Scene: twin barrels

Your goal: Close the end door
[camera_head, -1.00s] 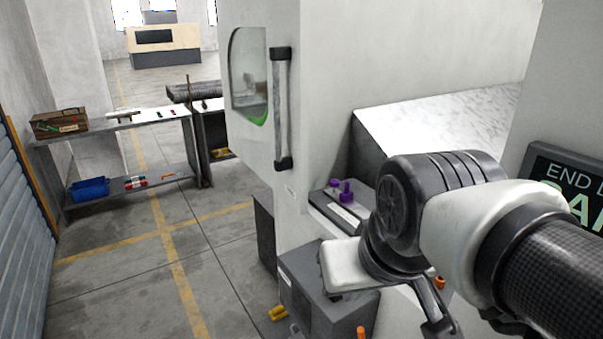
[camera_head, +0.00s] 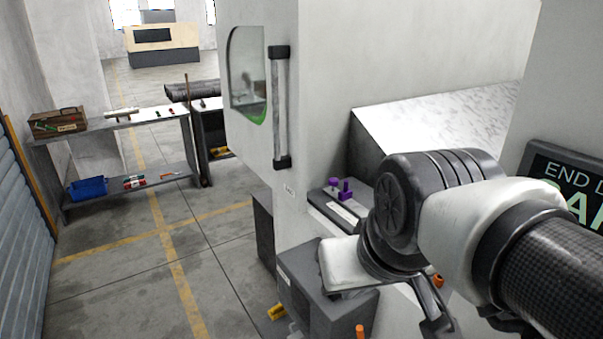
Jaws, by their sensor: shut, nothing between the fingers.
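A white panel (camera_head: 567,85) stands at the right edge, close to me. It carries a dark sign (camera_head: 565,185) whose visible part reads "END D", with larger green letters below; the rest is cut off or behind my arm. I take this panel to be the end door, but cannot tell how far it stands open. A white sloped surface (camera_head: 435,130) shows between it and the machine's white body. My gripper (camera_head: 436,312) is low in the view, below my wrist, with dark fingers that look shut and empty. Whether it touches anything cannot be told.
A ledge with purple knobs (camera_head: 345,190) and a grey box (camera_head: 325,295) are beside my wrist.

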